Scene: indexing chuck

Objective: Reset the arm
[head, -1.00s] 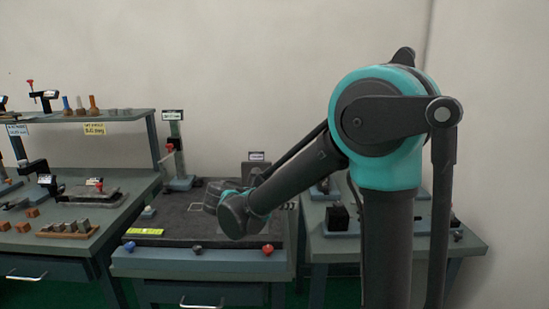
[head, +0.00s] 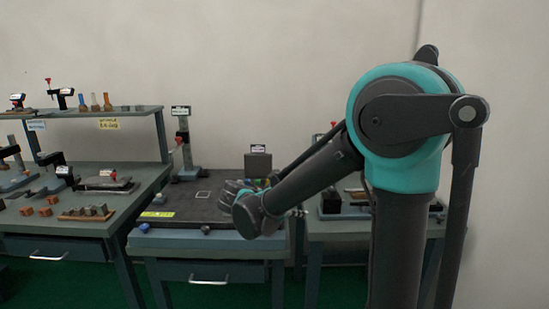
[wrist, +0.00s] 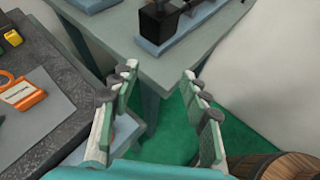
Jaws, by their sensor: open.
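My gripper (wrist: 160,100) is open and empty in the wrist view, with its two fingers spread apart. It points down toward the gap between the dark-topped bench and the right bench, with green floor below. In the head view my arm reaches forward and to the left over the middle bench (head: 175,242), and my gripper is mostly hidden behind my own arm's end there. No task object other than my arm is named.
The right bench (wrist: 150,55) holds a black block device (wrist: 158,22). An orange-framed part (wrist: 22,95) lies on the dark bench top (wrist: 60,75). A wooden barrel (wrist: 285,165) stands at lower right. The left bench (head: 120,205) holds blocks and clamps.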

